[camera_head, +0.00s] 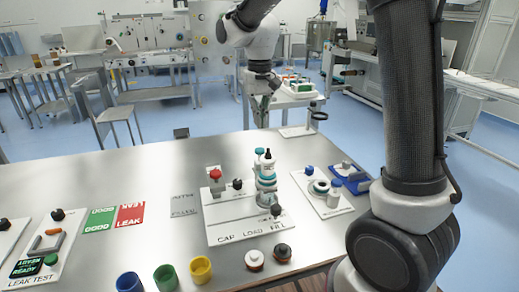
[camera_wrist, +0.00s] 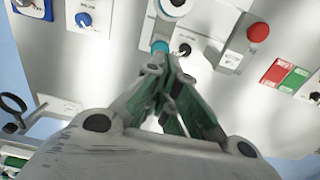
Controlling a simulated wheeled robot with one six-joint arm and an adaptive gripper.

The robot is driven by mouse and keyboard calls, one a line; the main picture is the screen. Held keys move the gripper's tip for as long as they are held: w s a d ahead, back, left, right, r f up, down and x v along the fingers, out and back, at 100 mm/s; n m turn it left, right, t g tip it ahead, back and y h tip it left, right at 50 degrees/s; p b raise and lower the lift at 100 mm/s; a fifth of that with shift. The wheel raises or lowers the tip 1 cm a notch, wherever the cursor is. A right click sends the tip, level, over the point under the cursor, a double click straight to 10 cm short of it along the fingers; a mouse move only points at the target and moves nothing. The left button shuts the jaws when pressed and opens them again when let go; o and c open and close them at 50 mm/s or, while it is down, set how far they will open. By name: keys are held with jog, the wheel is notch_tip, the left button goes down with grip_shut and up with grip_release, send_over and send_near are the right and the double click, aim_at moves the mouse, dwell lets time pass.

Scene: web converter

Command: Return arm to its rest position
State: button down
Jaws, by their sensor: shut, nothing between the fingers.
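My gripper (camera_head: 262,108) hangs pointing down at the end of my raised arm, beyond the far edge of the table in the head view. In the wrist view my gripper (camera_wrist: 168,80) has its green-sided fingers brought together, with nothing between them. The table and its fixtures lie beyond the fingers in the wrist view. My gripper appears apart from the bottle-like fixture on the station marked CAP LOAD FILL.
The grey table (camera_head: 120,175) bears the CAP LOAD FILL station (camera_head: 235,225) with a red button (camera_head: 215,174). Blue, green and yellow cups (camera_head: 201,270) stand at the front. A white cart (camera_head: 300,90) stands behind. The table's left rear is clear.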

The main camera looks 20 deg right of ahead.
jog(key=s+d+r+t, duration=0.2)
jog(key=s+d, duration=0.5)
jog(key=s, duration=0.6)
jog(key=s+d+r+t, duration=0.2)
jog(key=s+d, duration=0.6)
jog(key=s, duration=0.5)
jog(key=shift+s+r, duration=0.25)
jog(key=shift+r, duration=0.4)
